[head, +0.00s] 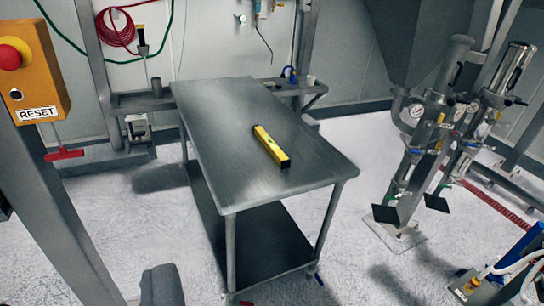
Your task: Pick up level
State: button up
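The level (271,147) is a short yellow bar with dark markings. It lies flat on the top of a grey metal table (215,125), near the middle of its right side, at a slant. Nothing covers it and nothing touches it except the tabletop. My gripper does not show in the head view, so I cannot see its fingers.
The table has a lower shelf (262,258). An orange reset box (33,75) on a post stands at the left. Metal cylinders with gauges (450,110) stand at the right. A red hose (117,28) hangs on the back wall. Pale floor is open around the table.

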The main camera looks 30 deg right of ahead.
aim_at(281, 159)
jog(key=z, duration=0.9)
jog(key=i, duration=2.65)
jog(key=u, duration=0.65)
